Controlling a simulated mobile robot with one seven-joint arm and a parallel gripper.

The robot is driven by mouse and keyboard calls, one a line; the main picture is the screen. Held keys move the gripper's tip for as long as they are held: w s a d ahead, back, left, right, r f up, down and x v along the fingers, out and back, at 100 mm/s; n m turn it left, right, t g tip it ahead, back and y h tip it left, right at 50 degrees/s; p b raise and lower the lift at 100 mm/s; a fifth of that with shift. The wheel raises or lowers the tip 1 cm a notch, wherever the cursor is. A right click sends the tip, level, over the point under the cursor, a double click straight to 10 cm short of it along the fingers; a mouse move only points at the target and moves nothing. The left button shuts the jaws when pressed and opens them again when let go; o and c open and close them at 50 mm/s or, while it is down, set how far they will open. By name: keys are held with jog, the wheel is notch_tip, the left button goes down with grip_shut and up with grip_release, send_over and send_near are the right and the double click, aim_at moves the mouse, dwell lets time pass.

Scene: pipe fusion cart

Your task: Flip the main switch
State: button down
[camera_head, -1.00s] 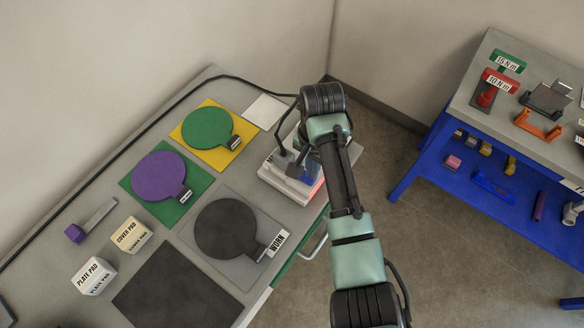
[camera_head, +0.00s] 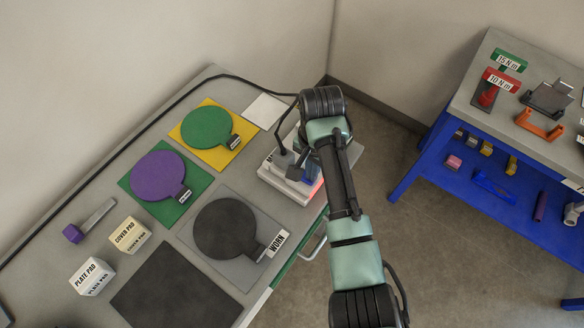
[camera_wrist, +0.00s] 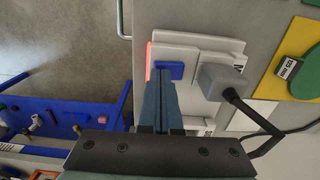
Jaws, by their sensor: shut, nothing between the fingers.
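A pale, low unit (camera_head: 265,175) sits at the table's edge; my arm partly covers it in the head view. In the wrist view the unit (camera_wrist: 190,48) bears a blue block (camera_wrist: 176,70), which looks like the main switch, and a red glow (camera_wrist: 149,58) along one side. A grey plug (camera_wrist: 222,83) with a black cable stands on it beside the blue block. My gripper (camera_wrist: 162,84) is shut and empty, its fingertips at the blue block's edge. I cannot tell whether they touch it or which way the switch is set.
Green (camera_head: 207,127), purple (camera_head: 158,176) and dark (camera_head: 225,230) round pads lie on square mats to the left. Two labelled boxes, for plate pad (camera_head: 92,276) and cover pad (camera_head: 130,235), stand further left. A blue-framed cart (camera_head: 425,155) is at the right, across open floor.

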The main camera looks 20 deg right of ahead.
jog(key=shift+f, duration=0.4)
jog(key=shift+s+r, duration=0.1)
jog(key=shift+r, duration=0.05)
notch_tip(320, 180, up, 7)
jog(key=p, duration=0.7)
dwell(0.7)
